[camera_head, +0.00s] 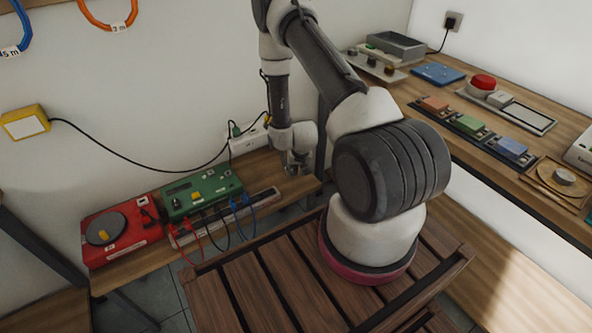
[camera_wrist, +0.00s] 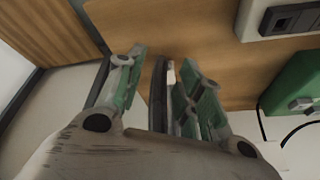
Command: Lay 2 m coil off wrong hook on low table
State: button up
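My gripper (camera_head: 294,168) is low over the right end of the low wooden table (camera_head: 260,170). In the wrist view its two green-padded fingers (camera_wrist: 160,85) stand apart. A dark, narrow, curved thing with a small white tag, which looks like a coil (camera_wrist: 158,92) seen edge-on, is between them, nearer the right finger. A gap shows between it and the left finger. I cannot read its tag, and cannot tell whether it rests on the table. The low table (camera_wrist: 210,60) shows behind the fingers. No 2 m label is readable.
An orange 3 m coil (camera_head: 108,22) and a blue 5 m coil (camera_head: 22,40) hang at upper left. A red device (camera_head: 120,238), a green device (camera_head: 203,193) with leads, and a white power strip (camera_head: 247,140) occupy the low table. A higher bench stands right.

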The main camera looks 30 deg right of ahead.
jog(key=s+a+r+n+y, duration=0.1)
jog(key=s+a+r, duration=0.2)
jog(key=r, duration=1.6)
jog(key=s+a+r+n, duration=0.2)
jog(key=s+r, duration=0.2)
jog(key=r, duration=1.5)
jog(key=s+a+r+n, duration=0.1)
jog(key=s+r, duration=0.6)
jog(key=s, duration=0.4)
jog(key=s+a+r+n, duration=0.1)
jog(key=s+r, duration=0.7)
jog(key=s, duration=0.2)
jog(key=shift+s+r, duration=0.2)
jog(key=shift+s, duration=0.15)
